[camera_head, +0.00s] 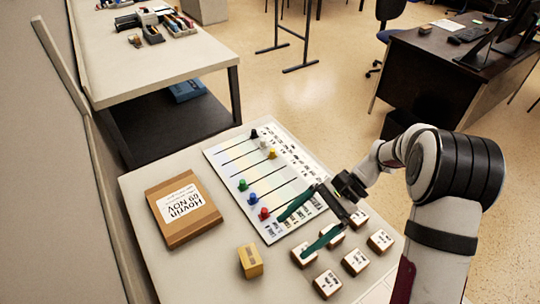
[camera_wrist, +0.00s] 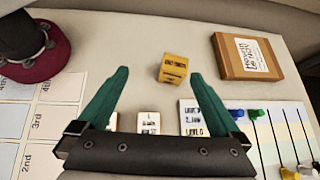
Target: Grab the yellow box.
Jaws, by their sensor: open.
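The yellow box (camera_head: 250,261) is a small block with dark lettering, standing near the front left of the table. In the wrist view the yellow box (camera_wrist: 173,69) lies beyond my fingertips, between their lines and nearer the right one. My gripper (camera_head: 301,233) has two green fingers, spread apart and empty. In the head view it hangs over the right part of the table, to the right of the yellow box. In the wrist view my gripper (camera_wrist: 160,75) shows both fingers wide open, not touching the box.
A brown cardboard box (camera_head: 184,208) with a white label lies behind the yellow box. Several white-topped wooden blocks (camera_head: 355,262) stand near and under my gripper. A white board (camera_head: 262,180) with coloured knobs lies behind. Bare table surrounds the yellow box.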

